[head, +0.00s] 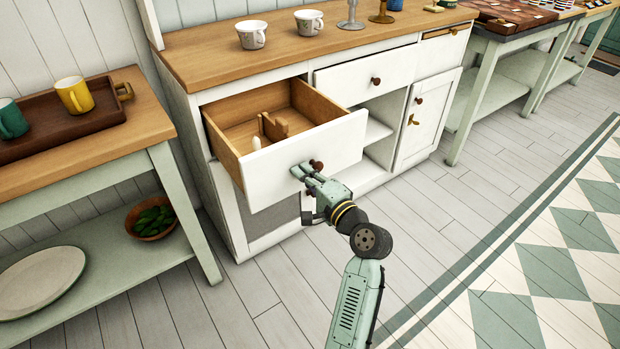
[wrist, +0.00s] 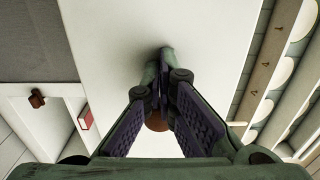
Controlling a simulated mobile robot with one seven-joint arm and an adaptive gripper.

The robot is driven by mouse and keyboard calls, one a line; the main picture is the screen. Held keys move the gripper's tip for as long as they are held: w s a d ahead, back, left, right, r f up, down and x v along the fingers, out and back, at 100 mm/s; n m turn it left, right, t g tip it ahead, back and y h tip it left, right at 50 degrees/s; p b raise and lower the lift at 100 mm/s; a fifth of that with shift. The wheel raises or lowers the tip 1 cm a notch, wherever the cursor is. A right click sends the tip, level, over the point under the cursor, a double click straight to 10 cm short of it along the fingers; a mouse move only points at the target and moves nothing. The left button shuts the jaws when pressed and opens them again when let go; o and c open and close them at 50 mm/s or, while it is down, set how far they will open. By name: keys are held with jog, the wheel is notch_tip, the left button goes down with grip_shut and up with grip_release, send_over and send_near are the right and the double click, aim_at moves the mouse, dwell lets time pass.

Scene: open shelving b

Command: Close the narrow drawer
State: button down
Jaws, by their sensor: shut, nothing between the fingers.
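A white drawer (head: 300,160) at the left of the cabinet stands well open, with a wooden inside and a dark round knob (head: 316,165). My gripper (head: 303,171) is shut and empty at its front, just left of the knob. In the wrist view, the fingers (wrist: 166,62) point at the white drawer front (wrist: 215,40); a brown knob (wrist: 157,122) shows partly between them. I cannot tell whether the tips touch the front. A narrower drawer (head: 444,50) at the cabinet's top right shows a wooden strip along its top and may be slightly open.
The middle drawer (head: 368,77) looks shut, above an open shelf space. A cabinet door (head: 425,118) is at the right. Two white cups (head: 251,36) stand on the counter. A side table with a brown tray (head: 95,122) is at the left. The floor in front is clear.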

jog(key=b+x, duration=0.1)
jog(key=x, duration=2.2)
jog(key=shift+w+a+f+b, duration=0.1)
jog(key=shift+w+a+b, duration=0.15)
jog(key=shift+w+b, duration=0.1)
jog(key=shift+w+a, duration=0.45)
jog(key=shift+w, duration=0.15)
jog(key=shift+r, duration=0.2)
jog(key=shift+w+r, duration=0.1)
